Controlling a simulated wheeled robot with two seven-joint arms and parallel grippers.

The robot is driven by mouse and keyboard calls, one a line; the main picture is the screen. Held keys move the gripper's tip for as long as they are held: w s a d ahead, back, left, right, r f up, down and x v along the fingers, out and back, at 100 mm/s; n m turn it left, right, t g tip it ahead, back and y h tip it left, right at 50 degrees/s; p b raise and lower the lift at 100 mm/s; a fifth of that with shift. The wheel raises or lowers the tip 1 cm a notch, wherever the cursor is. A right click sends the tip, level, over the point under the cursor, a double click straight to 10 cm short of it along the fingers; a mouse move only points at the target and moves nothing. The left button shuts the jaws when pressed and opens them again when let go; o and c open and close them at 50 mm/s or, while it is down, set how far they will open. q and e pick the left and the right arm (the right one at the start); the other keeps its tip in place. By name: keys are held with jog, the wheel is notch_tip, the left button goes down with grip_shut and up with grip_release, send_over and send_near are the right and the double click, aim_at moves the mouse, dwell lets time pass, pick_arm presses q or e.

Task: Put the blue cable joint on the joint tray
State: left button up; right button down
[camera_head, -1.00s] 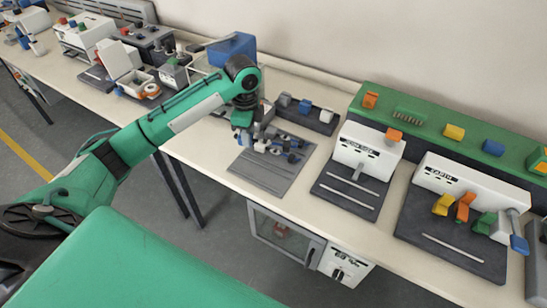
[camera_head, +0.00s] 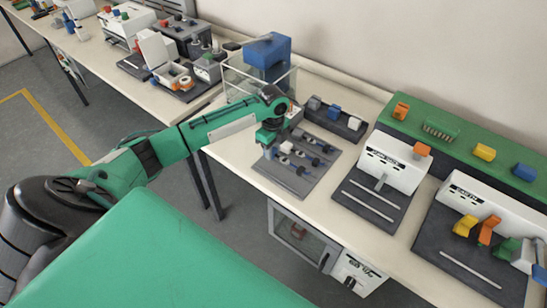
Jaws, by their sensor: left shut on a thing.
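The joint tray (camera_head: 276,180) seems to be the flat grey plate near the table's front edge, with several small cable joints in white, grey and blue on it. My left gripper (camera_head: 267,152) points down at this plate's left side. It is shut on a small piece, which looks like the blue cable joint; my gripper hides most of it. I cannot tell whether the piece touches the plate. My right gripper is not in view.
A dark holder (camera_head: 352,132) with grey, blue and white blocks stands behind the plate. A clear bin with a blue box (camera_head: 268,50) is at the back left. White units (camera_head: 394,165) on dark bases stand to the right.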

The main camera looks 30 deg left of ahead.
pick_arm(q)
jog(key=shift+f, duration=0.8)
notch_tip(320, 180, down, 4)
jog(key=shift+f+p, duration=0.15)
jog(key=shift+p, duration=0.25)
jog(key=o, duration=1.1)
notch_tip(320, 180, up, 12)
jog(key=shift+r+b, duration=0.1)
jog(key=shift+b, duration=0.85)
jog(key=shift+d, duration=0.1)
